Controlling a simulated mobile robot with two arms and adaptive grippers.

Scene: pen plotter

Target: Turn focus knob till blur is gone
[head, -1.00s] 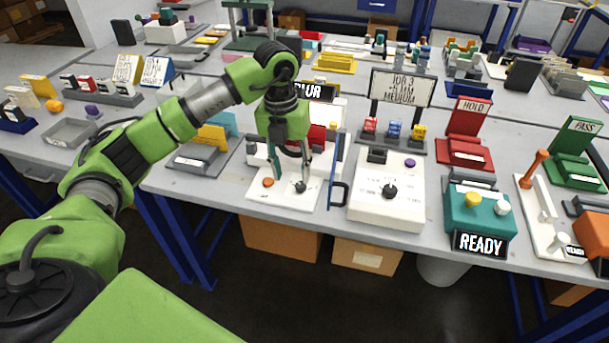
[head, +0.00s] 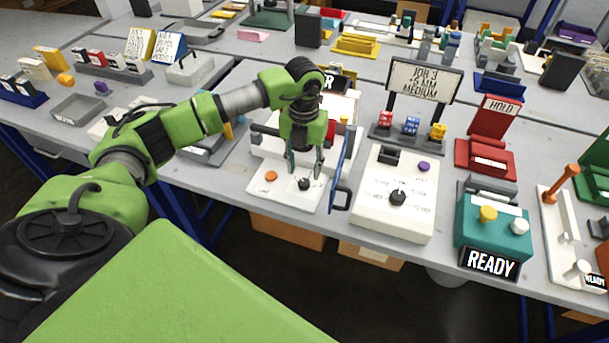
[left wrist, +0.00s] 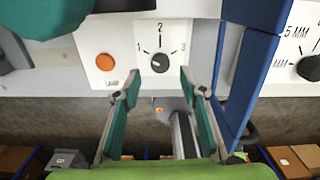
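The focus knob, a small black dial (head: 304,184), sits on the front of a white machine (head: 276,181). In the left wrist view the knob (left wrist: 160,63) has the marks 1, 2 and 3 around it; I cannot clearly read its pointer. My left gripper (head: 304,171) points down over the knob. Its fingers are open and empty; in the left wrist view the gripper (left wrist: 158,93) has its tips apart, on either side of the knob's column and short of it. The sign behind (head: 328,84) is mostly hidden by my arm, with only an R showing. My right gripper is out of view.
An orange button (head: 271,175) is left of the knob. A blue door-like panel with a handle (head: 339,182) stands close on the right. Beyond it is a white box with a black dial (head: 397,198), then a teal READY device (head: 492,236).

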